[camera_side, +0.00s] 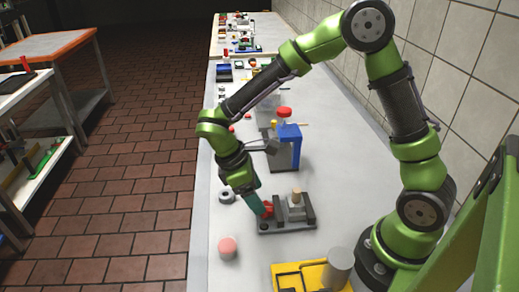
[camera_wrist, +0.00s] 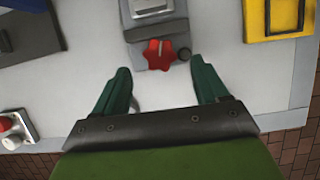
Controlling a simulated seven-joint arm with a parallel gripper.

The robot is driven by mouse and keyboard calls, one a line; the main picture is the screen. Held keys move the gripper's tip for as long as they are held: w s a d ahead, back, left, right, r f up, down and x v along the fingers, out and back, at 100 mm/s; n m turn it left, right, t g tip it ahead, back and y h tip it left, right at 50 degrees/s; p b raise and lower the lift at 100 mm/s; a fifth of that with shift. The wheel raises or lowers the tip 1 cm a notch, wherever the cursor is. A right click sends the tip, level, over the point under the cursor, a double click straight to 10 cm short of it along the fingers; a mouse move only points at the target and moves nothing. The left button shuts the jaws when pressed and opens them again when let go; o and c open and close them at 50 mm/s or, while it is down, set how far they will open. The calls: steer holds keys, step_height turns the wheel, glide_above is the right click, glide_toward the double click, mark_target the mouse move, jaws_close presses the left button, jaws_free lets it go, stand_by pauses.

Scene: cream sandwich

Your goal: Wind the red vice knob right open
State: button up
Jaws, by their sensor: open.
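The red vice knob (camera_wrist: 159,55) is star-shaped and sits at the near end of the grey vice in the wrist view. In the side view the knob (camera_side: 267,209) shows at the left end of the vice (camera_side: 298,224), beside my fingertips. A light wooden peg (camera_side: 296,195) stands at the vice jaws. My gripper (camera_wrist: 164,82) is open, with its two green fingers spread and nothing between them. The knob lies just beyond the fingertips, roughly centred between them. In the side view my gripper (camera_side: 258,205) is low and tilted at the knob; whether it touches cannot be told.
A yellow tray (camera_side: 287,277) with a grey cylinder (camera_side: 340,262) lies to the vice's near right. A blue block stand (camera_side: 289,147) stands behind the vice.

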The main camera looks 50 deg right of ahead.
steer(key=shift+x, duration=2.05)
steer(key=shift+c, duration=0.4)
